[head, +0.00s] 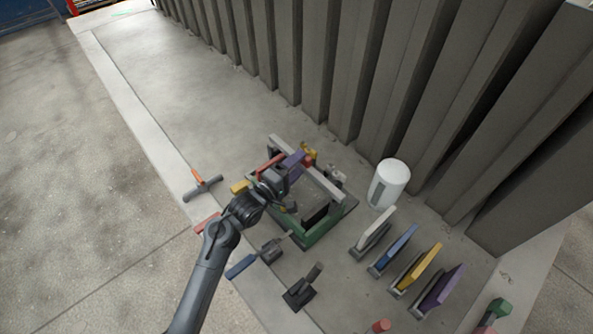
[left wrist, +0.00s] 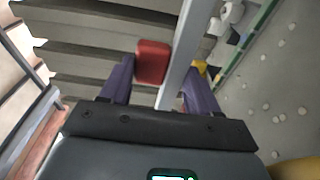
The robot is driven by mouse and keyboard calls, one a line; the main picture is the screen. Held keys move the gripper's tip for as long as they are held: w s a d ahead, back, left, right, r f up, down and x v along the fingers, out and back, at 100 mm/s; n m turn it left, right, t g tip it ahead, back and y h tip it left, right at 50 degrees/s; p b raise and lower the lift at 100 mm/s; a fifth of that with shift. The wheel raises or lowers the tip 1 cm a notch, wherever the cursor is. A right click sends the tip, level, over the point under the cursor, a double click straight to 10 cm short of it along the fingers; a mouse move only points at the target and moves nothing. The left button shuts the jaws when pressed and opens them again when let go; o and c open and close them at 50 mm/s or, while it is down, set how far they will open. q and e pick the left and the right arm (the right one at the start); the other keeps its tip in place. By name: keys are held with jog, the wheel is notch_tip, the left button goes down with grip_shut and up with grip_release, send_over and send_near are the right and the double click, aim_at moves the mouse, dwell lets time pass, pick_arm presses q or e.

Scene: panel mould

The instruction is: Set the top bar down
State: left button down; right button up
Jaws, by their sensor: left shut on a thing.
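The top bar, a long light-grey bar (head: 322,184), lies across the far side of the green mould frame (head: 322,236) in the head view. In the left wrist view the bar (left wrist: 184,50) runs between the purple fingers. My left gripper (head: 295,163) is shut on it, reaching over the mould from the lower left. A red block (left wrist: 152,62) sits beside the bar near one fingertip. I cannot tell whether the bar touches the frame; the gripper hides part of it. My right gripper is not in view.
A white cylinder (head: 391,184) stands right of the mould. White, blue, yellow and purple panels (head: 440,288) stand upright at lower right. A hand float (head: 300,291), a blue-handled tool (head: 241,266) and an orange-tipped tool (head: 203,186) lie nearby. A ribbed wall (head: 330,70) rises behind; the upper-left floor is clear.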

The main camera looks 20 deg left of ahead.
pick_arm(q)
jog(key=shift+r, duration=0.1)
dwell(0.3)
jog(key=shift+f, duration=0.8)
jog(key=c, duration=0.6)
grip_release()
jog(key=shift+f, duration=0.2)
jog(key=shift+o, duration=0.4)
jog(key=shift+a, duration=0.1)
jog(key=shift+f, duration=0.1)
jog(key=shift+r, duration=0.45)
jog(key=r+p+v, duration=0.1)
jog(key=v, duration=1.1)
